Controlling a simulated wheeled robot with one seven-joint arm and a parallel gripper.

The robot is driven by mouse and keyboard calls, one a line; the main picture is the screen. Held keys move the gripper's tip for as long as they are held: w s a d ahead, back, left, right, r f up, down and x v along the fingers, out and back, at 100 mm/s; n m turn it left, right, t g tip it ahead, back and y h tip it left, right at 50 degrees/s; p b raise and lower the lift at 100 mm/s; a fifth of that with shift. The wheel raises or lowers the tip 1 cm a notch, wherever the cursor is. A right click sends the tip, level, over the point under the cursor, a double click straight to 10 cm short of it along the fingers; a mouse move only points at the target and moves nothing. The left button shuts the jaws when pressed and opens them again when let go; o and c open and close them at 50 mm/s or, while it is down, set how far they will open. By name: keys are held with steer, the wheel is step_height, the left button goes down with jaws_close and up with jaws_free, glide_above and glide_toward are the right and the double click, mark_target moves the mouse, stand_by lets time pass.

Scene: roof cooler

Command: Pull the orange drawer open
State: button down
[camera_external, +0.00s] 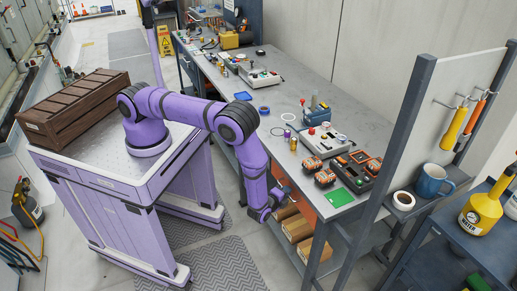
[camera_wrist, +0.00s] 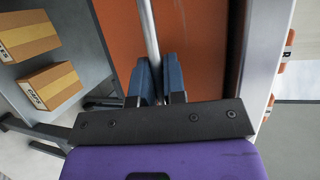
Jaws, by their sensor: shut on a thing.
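The orange drawer (camera_wrist: 195,45) fills the upper middle of the wrist view, with a pale metal bar handle (camera_wrist: 149,30) running along its front. My gripper (camera_wrist: 159,80) is shut on the handle, with its blue fingers on either side of the bar. In the external view a small part of the orange drawer (camera_external: 281,175) shows under the workbench top, and my gripper (camera_external: 278,196) is at its front. My arm hides much of the drawer there. I cannot tell from these views whether the drawer stands out from the bench.
Cardboard boxes (camera_external: 297,229) lie on the shelf below the drawer and also show in the wrist view (camera_wrist: 50,86). The workbench (camera_external: 300,95) carries tools and several orange-black items. A wooden crate (camera_external: 73,106) sits at left. Floor matting (camera_external: 215,262) lies before the bench.

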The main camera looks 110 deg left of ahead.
steer(key=s+d, duration=2)
steer(key=shift+s+d, duration=0.15)
steer(key=shift+d, duration=0.05)
steer(key=c, duration=1.5)
jaws_free()
steer(key=shift+d, duration=0.1)
steer(key=v, duration=1)
steer(key=shift+d, duration=0.3)
steer(key=shift+s, duration=0.15)
